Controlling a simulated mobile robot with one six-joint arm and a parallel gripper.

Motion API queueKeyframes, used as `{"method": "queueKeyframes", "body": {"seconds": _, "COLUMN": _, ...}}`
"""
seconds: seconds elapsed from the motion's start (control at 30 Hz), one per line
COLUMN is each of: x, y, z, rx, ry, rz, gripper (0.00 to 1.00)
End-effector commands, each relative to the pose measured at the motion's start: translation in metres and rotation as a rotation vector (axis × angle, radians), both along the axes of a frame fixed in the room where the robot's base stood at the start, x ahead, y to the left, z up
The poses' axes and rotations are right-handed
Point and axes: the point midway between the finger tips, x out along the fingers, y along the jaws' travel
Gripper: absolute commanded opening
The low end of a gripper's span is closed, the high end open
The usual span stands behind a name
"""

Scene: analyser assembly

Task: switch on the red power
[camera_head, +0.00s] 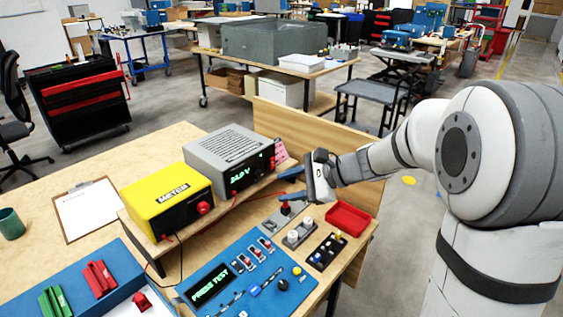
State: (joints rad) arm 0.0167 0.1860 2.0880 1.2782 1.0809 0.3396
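A blue panel (222,302) at the bottom middle carries a row of small switches (254,254) with red parts. Their on or off positions are too small to tell. The panel's dark display (210,287) reads "PRESS TEST" in green. A grey power unit (228,152) behind it shows a lit "24.0 V" readout, with small red parts on its front. My gripper (281,185) is open and empty, its two blue fingers pointing left. It appears in front of the power unit's right end, above the small switch boxes; its exact height is unclear.
A yellow meter (165,192) with a red knob stands left of the power unit. A red tray (348,219), a black block with knobs (327,251) and a grey block with white knobs (299,234) sit below my gripper. Red and black cables cross the bench. A wooden board (300,130) stands behind.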

Motion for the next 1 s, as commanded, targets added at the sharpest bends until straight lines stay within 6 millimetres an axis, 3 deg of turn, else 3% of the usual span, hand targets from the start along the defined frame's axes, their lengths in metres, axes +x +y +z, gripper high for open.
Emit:
{"method": "queueKeyframes", "body": {"seconds": 0.03, "x": 0.028, "y": 0.005, "z": -0.026, "rx": 0.094, "ry": 0.061, "rz": -0.073, "gripper": 0.4}}
{"method": "queueKeyframes", "body": {"seconds": 0.2, "x": 0.113, "y": 0.007, "z": -0.065, "rx": 0.414, "ry": 0.226, "rz": -0.317, "gripper": 0.4}}
{"method": "queueKeyframes", "body": {"seconds": 0.3, "x": 0.152, "y": 0.0, "z": -0.087, "rx": 0.56, "ry": 0.293, "rz": -0.43, "gripper": 0.4}}
{"method": "queueKeyframes", "body": {"seconds": 0.4, "x": 0.177, "y": -0.008, "z": -0.103, "rx": 0.662, "ry": 0.336, "rz": -0.508, "gripper": 0.4}}
{"method": "queueKeyframes", "body": {"seconds": 0.63, "x": 0.202, "y": -0.01, "z": -0.114, "rx": 0.747, "ry": 0.368, "rz": -0.571, "gripper": 0.4}}
{"method": "queueKeyframes", "body": {"seconds": 1.0, "x": 0.236, "y": 0.035, "z": -0.113, "rx": 0.746, "ry": 0.366, "rz": -0.569, "gripper": 0.4}}
